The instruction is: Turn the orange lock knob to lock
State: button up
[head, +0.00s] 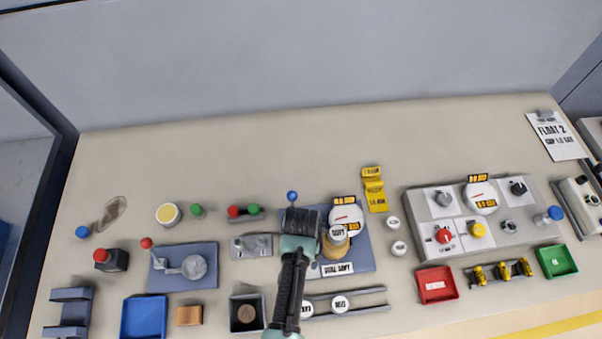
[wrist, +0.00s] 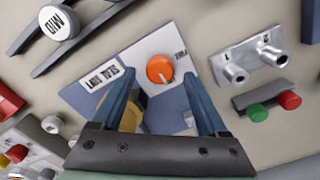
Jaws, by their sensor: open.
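The orange lock knob (wrist: 160,69) is a round knob in the upper middle of the wrist view. It sits on a white plate (wrist: 150,45) on a blue-grey panel. A pale pointer mark on it points to the lower right; small lettering near the plate's right edge is too small to read. My gripper (wrist: 160,82) is open, with one blue finger at each side of the knob and no visible contact. In the head view, my gripper (head: 302,222) is over the left part of the blue-grey panel (head: 360,262) and hides the knob.
A round white gauge (head: 346,216) stands just right of my gripper. A grey fitting block (head: 252,246) and red and green buttons (head: 245,211) lie to the left. A blue-topped lever (head: 292,197) is just behind. A control box (head: 480,215) is further right.

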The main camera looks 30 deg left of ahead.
notch_tip(320, 180, up, 11)
jog(key=b, duration=0.1)
dwell(0.3)
jog(key=shift+r, duration=0.1)
dwell(0.3)
